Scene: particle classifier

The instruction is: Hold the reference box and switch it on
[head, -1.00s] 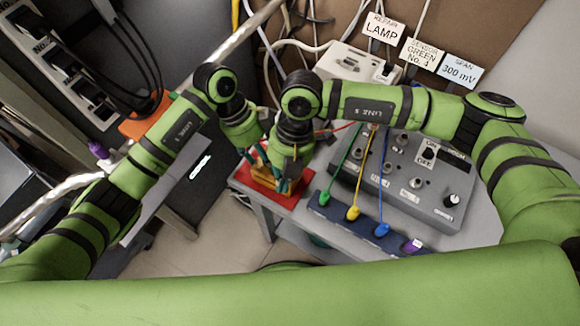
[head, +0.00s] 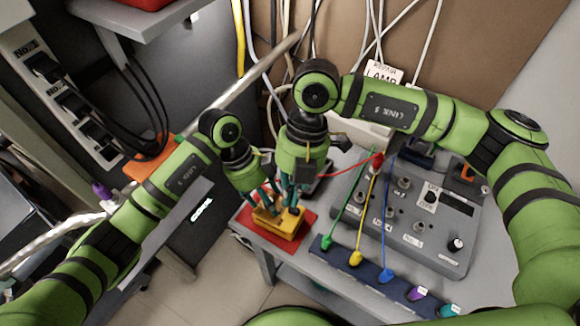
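The reference box appears to be the small yellow box (head: 279,224), which lies on a red mat (head: 247,222) at the left end of the grey table. My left gripper (head: 264,198) comes down from the upper left to the left part of the box. My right gripper (head: 288,196) points down from above at the box's right part. Both sets of fingers overlap the box's top and each other in the head view. Contact and finger spacing cannot be made out. The switch on the box is hidden or too small to see.
A grey control panel (head: 455,265) with knobs and sockets stands right of the box. A dark strip (head: 405,286) with coloured plugs lies along the table's front edge, and green, yellow and blue cables run to the panel. A red cable (head: 345,170) passes behind my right gripper.

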